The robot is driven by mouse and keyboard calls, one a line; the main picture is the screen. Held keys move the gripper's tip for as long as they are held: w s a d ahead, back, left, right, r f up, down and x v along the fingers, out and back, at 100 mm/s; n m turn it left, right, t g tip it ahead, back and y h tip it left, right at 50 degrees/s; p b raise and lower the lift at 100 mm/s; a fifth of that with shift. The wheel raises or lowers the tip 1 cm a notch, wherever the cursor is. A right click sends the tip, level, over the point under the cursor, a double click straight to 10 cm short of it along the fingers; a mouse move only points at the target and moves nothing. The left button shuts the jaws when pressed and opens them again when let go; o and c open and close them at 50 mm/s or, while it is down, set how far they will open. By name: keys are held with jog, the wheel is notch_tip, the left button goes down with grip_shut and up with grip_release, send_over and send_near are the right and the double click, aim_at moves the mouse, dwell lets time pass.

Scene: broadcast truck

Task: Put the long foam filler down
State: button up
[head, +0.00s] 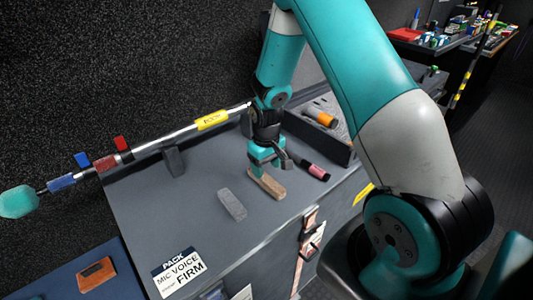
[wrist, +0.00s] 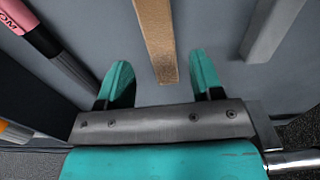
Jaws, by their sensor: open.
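A long tan block (head: 268,186), which I take to be the long foam filler, lies on the grey worktop (head: 200,185). My gripper (head: 262,168) is directly over its far end, pointing down. In the wrist view, the tan block (wrist: 157,40) lies between the two teal fingers of my open gripper (wrist: 160,80), with a gap on each side. The gripper hides part of the block in the head view.
A grey block (head: 232,205) lies left of the tan one. A pink-and-black microphone (head: 312,168) lies to the right, beside an open case (head: 335,150) holding an orange-ended item (head: 320,117). A boom pole (head: 170,140) runs along the back.

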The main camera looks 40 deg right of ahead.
aim_at(265, 179)
jog(key=s+a+r+n+y, duration=0.1)
jog(key=s+a+r, duration=0.1)
jog(key=a+r, duration=0.45)
jog(key=s+a+r+n, duration=0.15)
jog(key=a+r, duration=0.25)
jog(key=r, duration=0.5)
jog(key=s+a+r+n+y, duration=0.1)
jog(key=s+a+r+n, duration=0.1)
jog(key=s+a+r, duration=0.3)
jog(key=s+a+r+n+y, duration=0.2)
jog(key=s+a+r, duration=0.3)
jog(key=s, duration=0.9)
jog(key=shift+a+r, duration=0.15)
jog(key=shift+a, duration=0.75)
